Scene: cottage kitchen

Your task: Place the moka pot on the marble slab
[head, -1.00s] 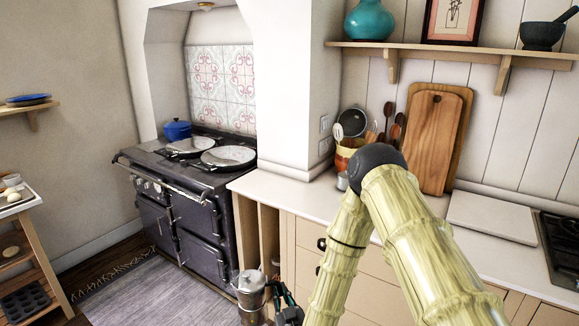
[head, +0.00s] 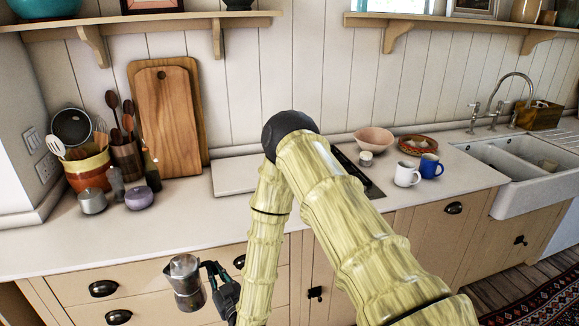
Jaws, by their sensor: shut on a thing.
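The silver metal moka pot (head: 186,284) is in the head view at lower left, in front of the drawers and below the counter's top edge. It looks roughly upright. My gripper (head: 211,274) is shut on it from the right side, and the pot hangs clear of the counter. The marble slab (head: 236,175) is a pale flat board lying on the counter against the back wall, above and to the right of the pot in the picture. My arm hides its right part. The visible part of its top is bare.
Left of the slab are wooden boards (head: 168,115), a utensil crock (head: 88,172), a grey lidded pot (head: 92,201) and a purple pot (head: 139,198). Right are a hob (head: 362,178), a white mug (head: 407,174), a blue mug (head: 431,166) and a sink (head: 530,175). The front counter is clear.

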